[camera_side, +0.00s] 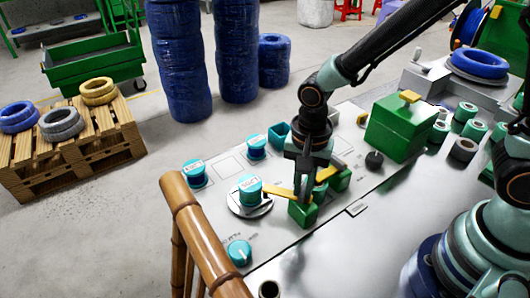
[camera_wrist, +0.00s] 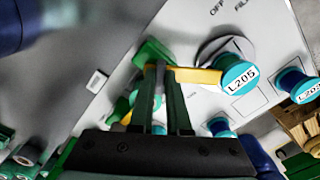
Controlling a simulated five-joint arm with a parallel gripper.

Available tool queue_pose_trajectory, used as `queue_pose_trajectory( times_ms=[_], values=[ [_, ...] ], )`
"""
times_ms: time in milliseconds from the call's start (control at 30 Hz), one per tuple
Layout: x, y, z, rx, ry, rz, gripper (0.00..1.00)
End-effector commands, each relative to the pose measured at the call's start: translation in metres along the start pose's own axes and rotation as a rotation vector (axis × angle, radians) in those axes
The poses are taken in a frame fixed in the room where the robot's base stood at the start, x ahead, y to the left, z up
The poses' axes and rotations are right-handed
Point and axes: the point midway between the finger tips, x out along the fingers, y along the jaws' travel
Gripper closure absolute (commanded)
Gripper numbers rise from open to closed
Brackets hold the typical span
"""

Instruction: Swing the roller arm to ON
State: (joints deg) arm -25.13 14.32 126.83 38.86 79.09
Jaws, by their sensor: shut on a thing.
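A yellow roller arm (camera_side: 280,192) reaches left from a green block (camera_side: 302,212) toward a teal, labelled spool (camera_side: 250,188) on a round pale plate. In the wrist view the arm (camera_wrist: 200,76) runs right from the green block (camera_wrist: 152,50) to the spool marked L205 (camera_wrist: 238,76). I cannot tell whether the arm touches the spool. My gripper (camera_side: 304,198) points down at the arm's green-block end. Its fingers (camera_wrist: 163,72) are close together in the wrist view, shut on the yellow arm, partly hiding its end. No ON mark is readable.
Other labelled spools (camera_side: 194,172) stand left. A second yellow lever (camera_side: 326,173) is close behind my gripper. A bamboo rail (camera_side: 195,228) borders the panel; a green box (camera_side: 398,128) stands right.

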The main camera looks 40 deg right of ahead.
Motion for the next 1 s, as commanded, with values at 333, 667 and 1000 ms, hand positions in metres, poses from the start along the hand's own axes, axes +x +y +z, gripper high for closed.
queue_pose_trajectory(
  times_ms=[333, 667, 1000],
  values=[
    [-0.001, 0.000, -0.002, 0.016, 0.000, -0.002, 1.00],
    [0.000, 0.000, -0.001, 0.012, 0.000, -0.001, 0.55],
    [-0.015, -0.002, -0.001, 0.010, 0.001, -0.006, 0.55]
  ],
)
